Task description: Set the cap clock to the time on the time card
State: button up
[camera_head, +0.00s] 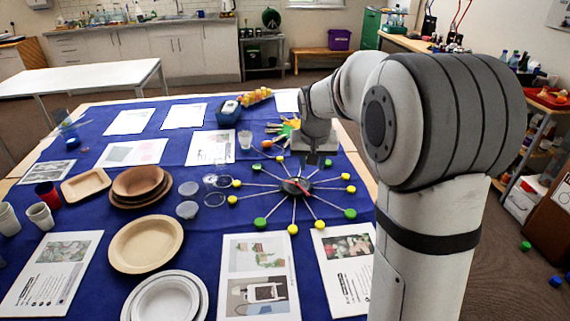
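The cap clock (283,196) lies on the blue cloth, with thin spokes around a dark hub (296,187). Yellow, green and orange caps sit at the spoke ends. A red piece shows at the hub; the hands' exact pointing is too small to read. My gripper (314,160) is just behind the hub, over the clock's far side. Its fingers are too small and dark to tell open from shut. Several printed cards lie about; I cannot tell which is the time card. One picture card (258,280) lies in front of the clock.
Left of the clock are clear cups (187,209), brown bowls (138,184), a tan plate (146,244) and white plates (165,298). Another picture card (346,262) lies near my arm. Bare cloth surrounds the clock narrowly.

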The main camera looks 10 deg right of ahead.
jog(key=m+b, duration=0.1)
jog(key=b, duration=0.1)
send_near(296, 180)
jog(key=shift+t, duration=0.3)
jog(key=x, duration=0.7)
jog(key=shift+s+f, duration=0.1)
jog(key=shift+f, duration=0.3)
jog(key=shift+c, duration=0.3)
